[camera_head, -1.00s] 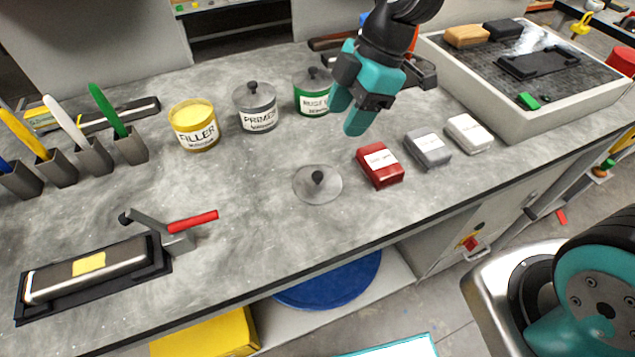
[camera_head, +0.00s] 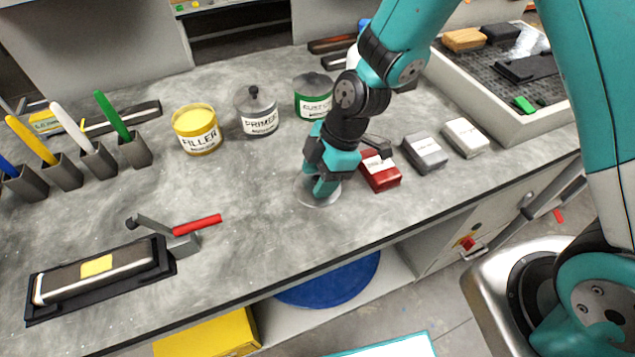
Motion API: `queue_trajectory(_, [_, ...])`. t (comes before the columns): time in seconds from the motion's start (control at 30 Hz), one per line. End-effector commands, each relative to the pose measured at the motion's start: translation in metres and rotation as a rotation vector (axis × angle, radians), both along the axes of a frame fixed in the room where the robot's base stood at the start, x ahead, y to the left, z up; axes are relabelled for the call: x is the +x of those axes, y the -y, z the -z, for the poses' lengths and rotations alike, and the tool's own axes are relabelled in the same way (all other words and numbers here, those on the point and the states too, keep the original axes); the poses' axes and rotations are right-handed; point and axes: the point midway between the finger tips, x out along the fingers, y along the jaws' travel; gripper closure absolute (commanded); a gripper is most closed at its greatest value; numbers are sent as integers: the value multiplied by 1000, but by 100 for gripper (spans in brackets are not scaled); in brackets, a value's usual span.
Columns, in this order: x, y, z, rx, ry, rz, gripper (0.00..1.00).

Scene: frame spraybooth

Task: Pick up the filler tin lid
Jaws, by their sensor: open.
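The filler tin lid (camera_head: 309,199) is a thin grey disc lying flat on the grey bench near its front edge. Its dark knob is hidden behind my gripper (camera_head: 322,188), which is low over the lid with its teal fingers pointing down. The jaws are open around or beside the knob; I cannot tell which. The lid rests on the bench. The filler tin (camera_head: 197,130) is yellow, stands open at the back left and shows yellow filler inside.
The lidded primer tin (camera_head: 258,112) and a green-labelled tin (camera_head: 312,98) stand behind. A red block (camera_head: 381,176) sits close right of my gripper, with a grey block (camera_head: 425,155) and a white block (camera_head: 466,138) beyond. A red-handled tool (camera_head: 197,225) lies left.

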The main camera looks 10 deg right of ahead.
Motion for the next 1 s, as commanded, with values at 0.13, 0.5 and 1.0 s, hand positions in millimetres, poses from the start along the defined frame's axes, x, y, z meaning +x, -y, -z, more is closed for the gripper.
queue_trajectory(0.13, [0, 0, 0, 0, 0, 0, 48])
queue_trajectory(0.5, [0, 0, 0, 0, 0, 0, 100])
queue_trajectory(1.0, [1, 0, -45, 3, 8, -1, 100])
